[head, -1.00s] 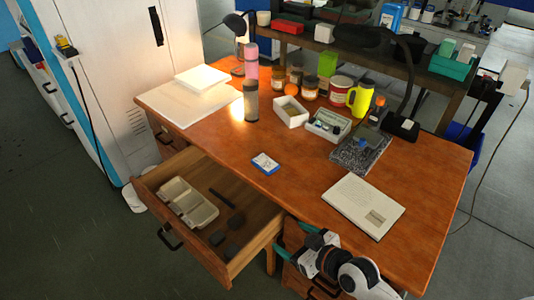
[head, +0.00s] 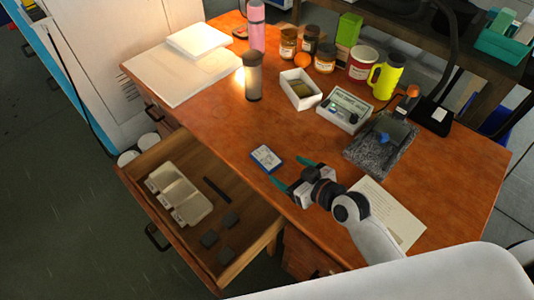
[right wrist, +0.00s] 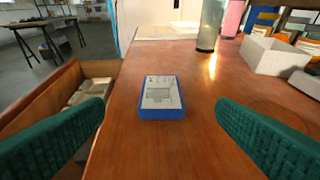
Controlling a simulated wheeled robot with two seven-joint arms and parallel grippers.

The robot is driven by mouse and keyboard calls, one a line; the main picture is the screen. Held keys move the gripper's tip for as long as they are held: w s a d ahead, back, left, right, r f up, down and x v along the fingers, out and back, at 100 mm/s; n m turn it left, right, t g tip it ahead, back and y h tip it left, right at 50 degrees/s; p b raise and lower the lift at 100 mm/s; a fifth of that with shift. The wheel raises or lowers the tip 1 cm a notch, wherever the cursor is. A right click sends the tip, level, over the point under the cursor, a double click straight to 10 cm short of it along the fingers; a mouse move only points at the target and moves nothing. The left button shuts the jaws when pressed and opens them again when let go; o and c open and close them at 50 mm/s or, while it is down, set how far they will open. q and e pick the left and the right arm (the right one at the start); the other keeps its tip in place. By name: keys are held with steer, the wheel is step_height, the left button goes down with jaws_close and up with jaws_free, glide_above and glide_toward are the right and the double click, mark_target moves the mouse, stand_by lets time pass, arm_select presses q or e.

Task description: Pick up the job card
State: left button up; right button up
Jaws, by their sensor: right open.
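The job card (head: 266,158) is a small blue-edged block with a white printed face. It lies flat on the wooden desk near the edge above the open drawer. It also shows in the right wrist view (right wrist: 162,97), centred ahead between my fingers. My right gripper (head: 289,174) is open and empty, with green finger pads, just to the lower right of the card and apart from it. In the right wrist view the two green pads (right wrist: 161,133) stand wide on either side. My left gripper is not in view.
The open drawer (head: 257,239) below the card holds a grey tray (head: 180,193) and several dark pieces. A grey tumbler (head: 252,77), a white box (head: 300,89) and a stone plate (head: 381,143) stand farther back. A paper sheet (head: 399,222) lies right. The desk around the card is clear.

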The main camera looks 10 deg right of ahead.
mark_target(267, 158)
steer(key=x, duration=0.9)
steer(key=shift+s+d+f, duration=0.15)
steer(key=shift+f, duration=0.25)
steer(key=shift+c, duration=0.3)
steer(key=c, duration=1)
steer(key=shift+r, duration=0.1)
